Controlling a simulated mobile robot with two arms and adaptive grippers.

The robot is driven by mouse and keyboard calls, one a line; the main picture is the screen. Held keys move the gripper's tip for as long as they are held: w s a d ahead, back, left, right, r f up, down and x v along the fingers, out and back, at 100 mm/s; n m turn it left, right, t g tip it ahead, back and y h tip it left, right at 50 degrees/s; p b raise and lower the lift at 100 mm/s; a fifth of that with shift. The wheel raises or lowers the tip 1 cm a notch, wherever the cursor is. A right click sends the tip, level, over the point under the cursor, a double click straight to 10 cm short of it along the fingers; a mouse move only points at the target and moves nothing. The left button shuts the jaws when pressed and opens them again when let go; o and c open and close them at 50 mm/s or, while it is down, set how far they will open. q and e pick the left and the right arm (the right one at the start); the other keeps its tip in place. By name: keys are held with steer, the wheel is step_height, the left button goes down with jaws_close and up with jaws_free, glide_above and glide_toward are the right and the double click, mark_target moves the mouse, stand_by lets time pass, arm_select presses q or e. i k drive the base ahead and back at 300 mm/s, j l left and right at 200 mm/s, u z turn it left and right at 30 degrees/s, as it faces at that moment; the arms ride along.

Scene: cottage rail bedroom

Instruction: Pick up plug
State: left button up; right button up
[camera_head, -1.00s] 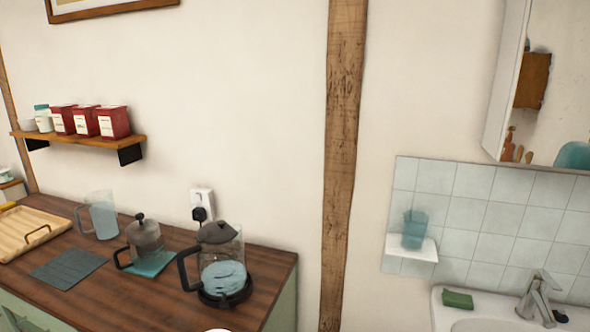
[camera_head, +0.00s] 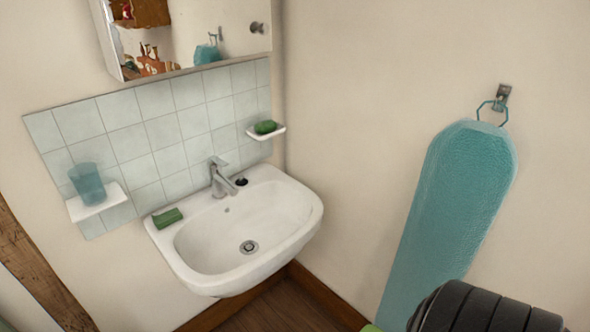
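A small black piece that looks like a sink plug (camera_head: 241,182) lies on the back rim of the white washbasin (camera_head: 302,208), just right of the chrome tap (camera_head: 218,178). It is too small to make out in detail. The basin's drain (camera_head: 249,247) is in the middle of the bowl and looks uncovered. Neither of my grippers is in view.
A green block (camera_head: 167,217) lies on the basin's left rim. A white shelf (camera_head: 97,204) holds a blue tumbler (camera_head: 87,181); another holds green soap (camera_head: 265,127). A mirror cabinet (camera_head: 190,40) hangs above.

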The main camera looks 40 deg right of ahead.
mark_target(245, 182)
steer(key=z, duration=1.05)
